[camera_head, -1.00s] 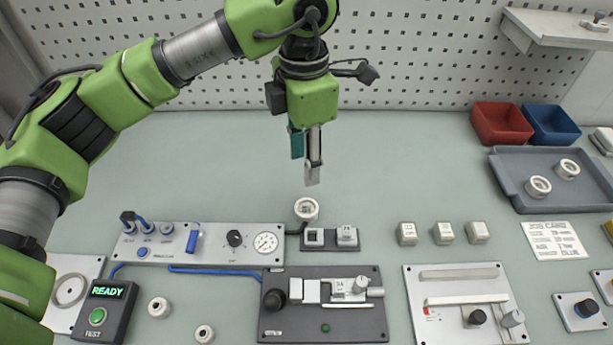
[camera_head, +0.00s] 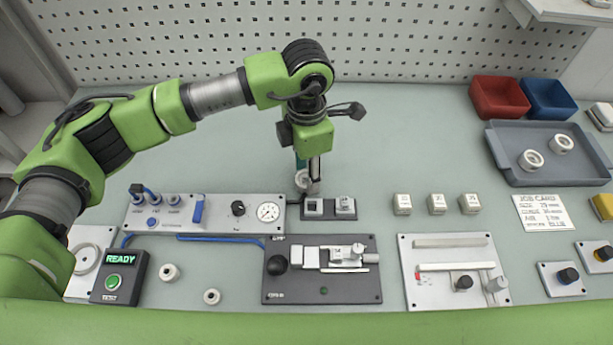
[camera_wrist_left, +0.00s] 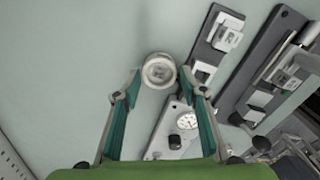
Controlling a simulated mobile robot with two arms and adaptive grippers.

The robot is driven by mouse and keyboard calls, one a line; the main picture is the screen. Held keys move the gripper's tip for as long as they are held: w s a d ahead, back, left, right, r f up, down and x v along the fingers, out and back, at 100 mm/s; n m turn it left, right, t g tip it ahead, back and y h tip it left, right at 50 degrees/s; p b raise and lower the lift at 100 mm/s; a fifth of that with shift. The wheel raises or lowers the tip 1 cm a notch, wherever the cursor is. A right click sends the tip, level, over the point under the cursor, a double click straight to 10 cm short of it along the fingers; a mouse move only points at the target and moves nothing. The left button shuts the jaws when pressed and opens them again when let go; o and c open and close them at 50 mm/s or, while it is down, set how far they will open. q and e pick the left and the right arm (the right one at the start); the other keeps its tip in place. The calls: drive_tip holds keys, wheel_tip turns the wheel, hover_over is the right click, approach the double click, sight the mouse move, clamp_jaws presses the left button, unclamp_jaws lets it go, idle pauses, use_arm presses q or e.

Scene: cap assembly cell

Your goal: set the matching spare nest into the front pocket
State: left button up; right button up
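Three small pale square blocks, which look like the nests, stand in a row right of centre: left (camera_head: 402,204), middle (camera_head: 437,204) and right (camera_head: 469,203). Their markings are too small to read. A dark fixture (camera_head: 290,291) with a pale slide stands in front; I cannot tell which recess is the front pocket. My left gripper (camera_head: 309,190) is low beside the holder, over a white round cup (camera_wrist_left: 159,71). My right gripper is out of view.
A valve panel with a gauge (camera_head: 268,212) lies left of the holder. A silver fixture (camera_head: 420,297) is to the right. A grey tray (camera_head: 500,155) with two white rings and red and blue bins stand at back right. The table behind the blocks is clear.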

use_arm(q)
drive_tip(key=shift+f, duration=0.75)
drive_tip(key=c, duration=0.9)
drive_tip(key=shift+o, duration=0.2)
drive_tip(key=shift+r, duration=0.1)
